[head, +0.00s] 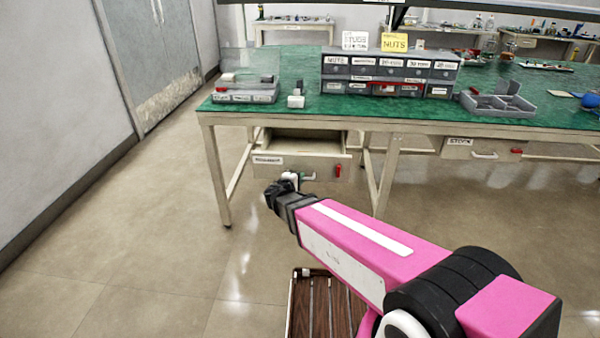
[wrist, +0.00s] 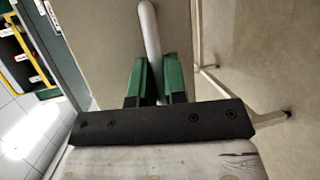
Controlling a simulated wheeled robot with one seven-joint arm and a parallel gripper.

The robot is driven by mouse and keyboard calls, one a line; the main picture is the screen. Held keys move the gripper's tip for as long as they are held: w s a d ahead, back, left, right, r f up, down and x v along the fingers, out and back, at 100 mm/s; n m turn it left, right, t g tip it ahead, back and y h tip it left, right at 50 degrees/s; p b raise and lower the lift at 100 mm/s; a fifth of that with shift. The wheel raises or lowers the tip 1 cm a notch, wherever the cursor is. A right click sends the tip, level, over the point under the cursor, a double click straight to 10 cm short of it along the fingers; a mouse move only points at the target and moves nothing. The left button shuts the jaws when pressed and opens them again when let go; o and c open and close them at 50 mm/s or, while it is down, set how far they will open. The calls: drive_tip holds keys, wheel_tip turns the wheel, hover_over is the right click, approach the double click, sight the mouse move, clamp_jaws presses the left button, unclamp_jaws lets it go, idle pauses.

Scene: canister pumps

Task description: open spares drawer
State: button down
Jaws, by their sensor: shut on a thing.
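A beige drawer (head: 325,168) under the left part of the green-topped table stands pulled out, and its open top shows. Its front has a small white label (head: 268,160), too small to read surely, and a red piece (head: 338,170) at the right. My gripper (head: 301,177) is at this drawer's front. In the wrist view, the green fingers of my gripper (wrist: 160,82) are shut on a pale bar handle (wrist: 150,35). The drawer's contents are hidden from the head view by its front.
A second drawer (head: 484,148) under the table's right part looks closed. The green worktable (head: 310,107) carries a labelled bin cabinet (head: 390,75) and open trays. Table legs (head: 217,175) flank the open drawer. The floor at left is clear.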

drive_tip(key=shift+s+a, duration=0.1)
drive_tip(key=shift+s, duration=1.05)
drive_tip(key=c, duration=1.2)
unclamp_jaws()
drive_tip(key=shift+s, duration=0.1)
drive_tip(key=v, duration=1)
drive_tip(key=shift+s+a+r, duration=0.1)
drive_tip(key=shift+s+r, duration=0.05)
drive_tip(key=shift+s, duration=0.1)
drive_tip(key=s+d+f+m+g+y, duration=0.1)
drive_tip(key=d+m+g, duration=0.3)
drive_tip(key=d, duration=0.5)
drive_tip(key=s+d+f+m+g+y, duration=0.1)
drive_tip(key=d+f+m+g+y, duration=0.2)
drive_tip(key=d, duration=0.7)
drive_tip(key=s+d+f+m+g+y, duration=0.1)
drive_tip(key=d+f+m+g+y, duration=0.1)
drive_tip(key=d+m+g, duration=0.5)
drive_tip(key=shift+d+f+g+y, duration=0.1)
drive_tip(key=shift+d+g+y, duration=0.25)
drive_tip(key=shift+d, duration=1.1)
